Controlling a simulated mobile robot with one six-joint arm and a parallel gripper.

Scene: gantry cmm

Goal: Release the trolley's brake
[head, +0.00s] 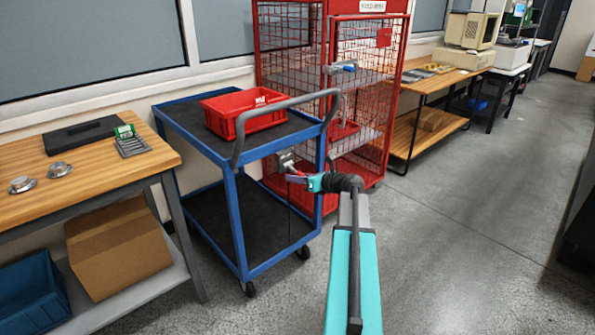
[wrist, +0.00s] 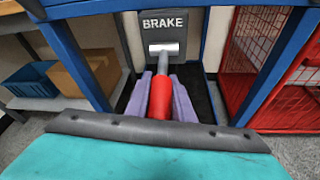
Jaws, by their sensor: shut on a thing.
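The blue trolley (head: 243,222) has two black shelves and a grey push handle (head: 290,103). A grey plate marked BRAKE (wrist: 150,28) is fixed to its near end; it is small in the head view (head: 284,158). A brake lever with a silver stem and a red grip (wrist: 160,98) sticks out from the plate towards me. My gripper (wrist: 161,90) is shut on the red grip, with one purple finger on each side. In the head view my gripper (head: 303,180) is at the trolley's end, below the push handle; part of the lever is hidden there.
A red bin (head: 243,118) stands on the trolley's top shelf. A red mesh cage (head: 372,95) stands close behind and to the right. A wooden bench (head: 90,185) with a cardboard box (head: 115,250) below is on the left. The floor (head: 470,230) on the right is clear.

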